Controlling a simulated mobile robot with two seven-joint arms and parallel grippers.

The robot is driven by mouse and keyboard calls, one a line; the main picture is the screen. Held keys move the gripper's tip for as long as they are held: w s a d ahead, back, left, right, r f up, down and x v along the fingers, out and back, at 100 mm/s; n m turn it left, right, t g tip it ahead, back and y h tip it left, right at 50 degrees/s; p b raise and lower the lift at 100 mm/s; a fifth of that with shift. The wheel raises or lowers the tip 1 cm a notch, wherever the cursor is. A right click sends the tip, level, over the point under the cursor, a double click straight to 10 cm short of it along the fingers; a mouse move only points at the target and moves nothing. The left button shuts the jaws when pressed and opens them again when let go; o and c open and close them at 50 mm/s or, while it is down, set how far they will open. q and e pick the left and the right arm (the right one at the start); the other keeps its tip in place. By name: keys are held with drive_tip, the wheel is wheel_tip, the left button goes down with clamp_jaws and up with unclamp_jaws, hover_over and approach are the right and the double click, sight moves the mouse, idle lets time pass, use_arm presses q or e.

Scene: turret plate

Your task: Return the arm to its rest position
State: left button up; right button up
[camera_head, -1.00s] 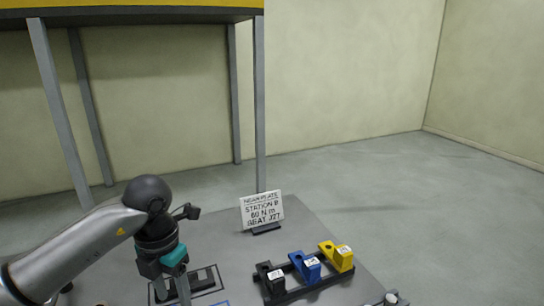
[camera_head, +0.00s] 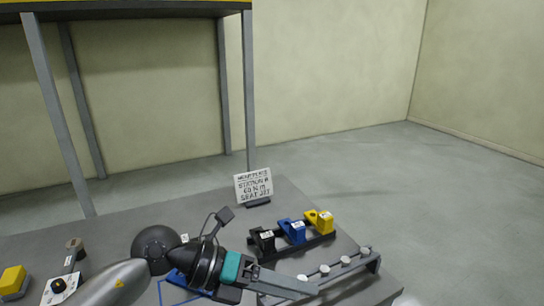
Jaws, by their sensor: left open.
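My left arm comes in from the lower left, its dark wrist above the grey table (camera_head: 110,230). My left gripper (camera_head: 305,287), with a teal body and grey fingers, is open and points right. Its fingers lie across the view of the front of a grey rail (camera_head: 373,262) with several white knobs; whether they touch it I cannot tell. I see nothing held between them. My right gripper is not in view.
A black block (camera_head: 263,240), a blue block (camera_head: 292,231) and a yellow block (camera_head: 320,221) stand in a dark rack behind the gripper. A sign (camera_head: 253,184) stands behind them. A yellow-topped box (camera_head: 12,280) is at far left. The table's back left is clear.

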use_arm(q)
drive_tip(key=w+r+n+t+h, duration=0.3)
drive_tip(key=r+n+t+h, duration=0.3)
drive_tip(key=r+n+t, duration=0.6)
drive_tip(key=w+a+n+t+y, duration=0.4)
drive_tip(key=a+n+t+y, duration=0.45)
drive_tip(key=n, duration=0.35)
drive_tip(key=s+a+f+n+g+y, duration=0.1)
drive_tip(key=a+f+n+g+y, duration=0.2)
drive_tip(key=a+f+n+y, duration=0.3)
drive_tip(key=s+a+f+n+g+y, duration=0.1)
drive_tip(key=a+f+n+g+y, duration=0.1)
drive_tip(key=a+f+n+y, duration=0.45)
drive_tip(key=s+d+f+n+g+h, duration=0.2)
drive_tip(key=s+f+g, duration=1.1)
drive_tip(key=s+f, duration=0.7)
drive_tip(key=s+f+b, duration=0.3)
drive_tip(key=f+b, duration=0.1)
drive_tip(key=f, duration=2)
drive_tip(key=s+a+f+g+b, duration=0.2)
drive_tip(key=s+f, duration=1.3)
drive_tip(key=f, duration=0.1)
drive_tip(key=shift+a+f+b, duration=0.3)
drive_tip(key=shift+a+b, duration=0.05)
drive_tip(key=shift+b, duration=0.05)
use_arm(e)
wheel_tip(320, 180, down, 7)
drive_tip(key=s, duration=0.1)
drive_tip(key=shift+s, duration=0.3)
